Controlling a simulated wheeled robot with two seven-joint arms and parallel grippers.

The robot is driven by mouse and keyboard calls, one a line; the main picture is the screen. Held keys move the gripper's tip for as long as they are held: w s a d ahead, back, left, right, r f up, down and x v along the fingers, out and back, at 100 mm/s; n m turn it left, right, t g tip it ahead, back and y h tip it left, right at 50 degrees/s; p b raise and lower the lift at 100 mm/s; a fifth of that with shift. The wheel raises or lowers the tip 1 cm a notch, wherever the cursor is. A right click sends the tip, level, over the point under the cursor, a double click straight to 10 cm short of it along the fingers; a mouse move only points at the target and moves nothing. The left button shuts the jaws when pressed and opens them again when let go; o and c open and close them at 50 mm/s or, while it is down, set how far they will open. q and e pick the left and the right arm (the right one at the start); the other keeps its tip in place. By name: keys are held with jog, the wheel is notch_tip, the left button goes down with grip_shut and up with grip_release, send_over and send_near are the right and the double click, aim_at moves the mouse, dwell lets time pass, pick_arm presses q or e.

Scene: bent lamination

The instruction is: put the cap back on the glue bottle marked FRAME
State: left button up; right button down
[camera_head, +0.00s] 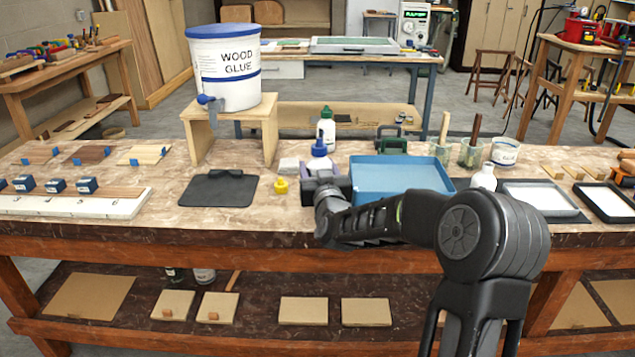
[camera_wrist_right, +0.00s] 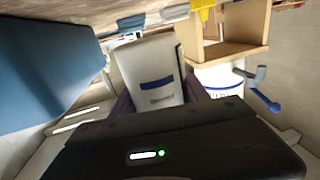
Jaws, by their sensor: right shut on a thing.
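My right gripper (camera_head: 323,181) is at the near side of a white bottle with a blue top (camera_head: 319,157), beside the blue tray. In the right wrist view the gripper is shut on this white bottle (camera_wrist_right: 155,72), whose blue band and small lettering I cannot read. A yellow cap (camera_head: 281,186) lies on the bench just left of the gripper, and a yellow thing (camera_wrist_right: 203,4) shows at the top of the wrist view. A white bottle with a green top (camera_head: 326,128) stands behind. Another white bottle (camera_head: 483,178) stands right of the tray. My left gripper is not in view.
The blue tray (camera_head: 400,192) is right of the gripper. A dark mat (camera_head: 218,190) lies to the left. A wood glue bucket (camera_head: 226,75) stands on a wooden stand (camera_head: 268,125) behind. Jars with brushes (camera_head: 470,154) stand at the right. Bare bench lies around the yellow cap.

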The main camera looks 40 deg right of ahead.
jog(key=shift+f, duration=1.9)
jog(key=shift+f+b, duration=0.15)
jog(key=shift+b, duration=0.25)
jog(key=c, duration=0.6)
grip_release()
jog(key=shift+o, duration=0.2)
jog(key=shift+r+p, duration=0.25)
jog(key=shift+p, duration=0.1)
jog(key=v, duration=1.2)
jog(key=shift+b, duration=0.4)
